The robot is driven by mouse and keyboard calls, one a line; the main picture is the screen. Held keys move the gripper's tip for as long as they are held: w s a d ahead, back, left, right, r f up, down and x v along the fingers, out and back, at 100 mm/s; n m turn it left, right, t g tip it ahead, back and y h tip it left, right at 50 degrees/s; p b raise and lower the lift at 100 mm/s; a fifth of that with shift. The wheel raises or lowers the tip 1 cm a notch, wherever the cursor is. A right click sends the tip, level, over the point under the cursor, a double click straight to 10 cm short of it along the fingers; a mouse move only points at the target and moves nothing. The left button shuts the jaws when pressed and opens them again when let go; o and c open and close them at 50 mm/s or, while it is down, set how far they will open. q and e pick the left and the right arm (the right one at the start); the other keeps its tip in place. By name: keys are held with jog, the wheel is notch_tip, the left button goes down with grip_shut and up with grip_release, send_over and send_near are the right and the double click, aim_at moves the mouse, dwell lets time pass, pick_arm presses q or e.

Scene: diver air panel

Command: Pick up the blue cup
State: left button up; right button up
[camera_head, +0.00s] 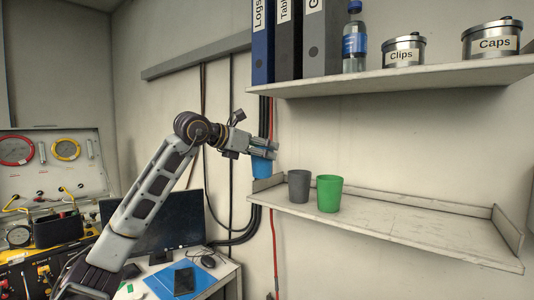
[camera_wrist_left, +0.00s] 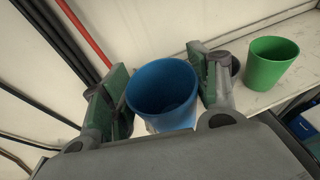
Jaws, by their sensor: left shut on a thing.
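The blue cup (camera_head: 262,168) is at the left end of the lower shelf in the head view, partly covered by my left gripper (camera_head: 264,149). In the left wrist view the blue cup (camera_wrist_left: 163,97) stands between the two fingers of my left gripper (camera_wrist_left: 160,98), which is shut on it. I look down into its open mouth, and it seems empty. I cannot tell whether the cup touches the shelf. My right gripper is in neither view.
A grey cup (camera_head: 299,186) and a green cup (camera_head: 329,193) stand on the lower shelf (camera_head: 420,215), right of the blue cup. The upper shelf (camera_head: 400,78) holds binders, a bottle and tins. A monitor (camera_head: 168,215) stands below left. The lower shelf's right part is clear.

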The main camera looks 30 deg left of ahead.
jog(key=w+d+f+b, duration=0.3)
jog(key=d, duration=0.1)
pick_arm(q)
jog(key=s+a+b, duration=0.1)
jog(key=s+b, duration=0.2)
jog(key=s, duration=1.2)
jog(key=shift+s, duration=0.4)
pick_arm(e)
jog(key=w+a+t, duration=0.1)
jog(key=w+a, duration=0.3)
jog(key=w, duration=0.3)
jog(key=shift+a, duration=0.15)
